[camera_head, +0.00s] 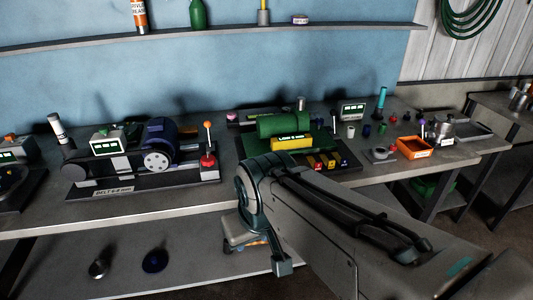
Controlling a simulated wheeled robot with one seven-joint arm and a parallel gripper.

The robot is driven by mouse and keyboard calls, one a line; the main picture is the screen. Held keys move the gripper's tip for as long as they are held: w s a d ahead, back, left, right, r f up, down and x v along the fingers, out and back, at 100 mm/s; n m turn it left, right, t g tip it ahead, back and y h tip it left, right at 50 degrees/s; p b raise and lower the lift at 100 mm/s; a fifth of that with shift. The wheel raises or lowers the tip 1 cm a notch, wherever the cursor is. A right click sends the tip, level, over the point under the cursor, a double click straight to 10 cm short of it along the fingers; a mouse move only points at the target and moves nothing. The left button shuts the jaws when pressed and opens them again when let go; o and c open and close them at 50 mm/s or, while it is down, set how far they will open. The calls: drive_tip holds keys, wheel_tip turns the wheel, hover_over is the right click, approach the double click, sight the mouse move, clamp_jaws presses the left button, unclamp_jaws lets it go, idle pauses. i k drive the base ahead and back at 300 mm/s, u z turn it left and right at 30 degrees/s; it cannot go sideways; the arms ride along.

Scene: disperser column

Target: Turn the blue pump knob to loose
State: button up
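A blue motor- or pump-like unit (162,136) sits on a dark base at the left of the bench, with a pale round wheel (156,161) on its front. A green unit (284,125) stands on a green base at the middle. In front of it is a row of small coloured parts, with a small blue one (344,163) at the right end; I cannot tell whether this is the pump knob or how it is set. My arm reaches in from the lower right and bends down before the bench edge. My gripper (262,250) is low there, apart from both units; its fingers are unclear.
A red lever box (208,161) with an orange ball stands right of the blue unit. An orange tray (414,148) and metal pot (443,134) stand at the right. A lower shelf (195,272) holds small items. The bench front at left is mostly clear.

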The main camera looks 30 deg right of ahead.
sight(319, 121)
drive_tip(key=z, duration=0.8)
drive_tip(key=i, duration=1.25)
drive_tip(key=u, duration=2.5)
